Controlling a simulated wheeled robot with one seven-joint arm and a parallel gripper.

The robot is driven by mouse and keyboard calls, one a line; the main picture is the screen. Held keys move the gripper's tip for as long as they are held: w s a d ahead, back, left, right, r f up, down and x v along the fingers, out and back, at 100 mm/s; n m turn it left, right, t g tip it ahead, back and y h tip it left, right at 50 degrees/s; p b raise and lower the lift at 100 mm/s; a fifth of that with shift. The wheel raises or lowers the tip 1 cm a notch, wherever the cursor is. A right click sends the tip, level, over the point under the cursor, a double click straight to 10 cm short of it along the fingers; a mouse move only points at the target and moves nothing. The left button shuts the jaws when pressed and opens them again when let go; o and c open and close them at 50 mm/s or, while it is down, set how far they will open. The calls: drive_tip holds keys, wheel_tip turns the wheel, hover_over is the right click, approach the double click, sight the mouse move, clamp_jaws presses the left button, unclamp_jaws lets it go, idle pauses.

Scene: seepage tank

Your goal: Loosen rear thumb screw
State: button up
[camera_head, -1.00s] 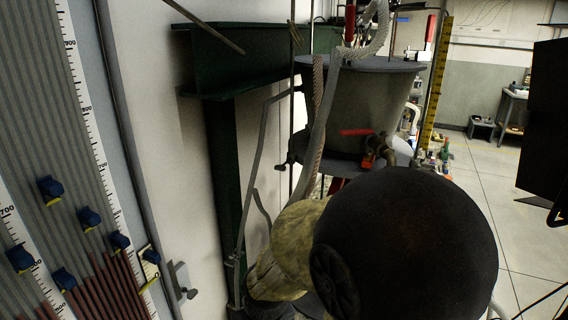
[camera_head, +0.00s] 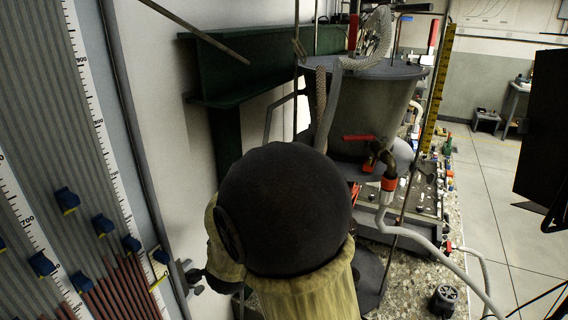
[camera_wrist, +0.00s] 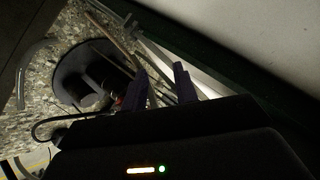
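I cannot single out the rear thumb screw in any view. The tank (camera_head: 362,105), a grey tapered vessel with a flat lid, stands in the middle of the head view. In the wrist view my gripper (camera_wrist: 160,70) shows two dark fingers with a gap between them, and nothing is visibly held. Beyond the fingers are thin metal rods (camera_wrist: 120,45) and a round dark disc (camera_wrist: 75,78) on a speckled surface. In the head view my arm hides the area below and left of the tank, and my gripper is not visible there.
A manometer board (camera_head: 45,110) with blue clips is at the left. A green steel beam (camera_head: 225,70) runs behind the tank. Open floor (camera_head: 490,180) lies farther right.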

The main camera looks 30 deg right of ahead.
drive_tip(key=s+d+r+m+h+p, duration=0.1)
drive_tip(key=d+r+m+h+p, duration=0.2)
drive_tip(key=r+m+h, duration=0.7)
drive_tip(key=d+r+m, duration=0.1)
drive_tip(key=r+m, duration=0.1)
drive_tip(key=m, duration=0.1)
drive_tip(key=shift+s+d+m+h, duration=0.15)
drive_tip(key=shift+m+h, duration=0.25)
drive_tip(key=shift+d, duration=0.1)
drive_tip(key=p+x, duration=0.6)
drive_tip(key=x, duration=1)
drive_tip(key=shift+w+d, duration=0.2)
drive_tip(key=shift+w, duration=0.1)
drive_tip(key=shift+w+d, duration=0.2)
drive_tip(key=shift+d, duration=0.1)
clamp_jaws()
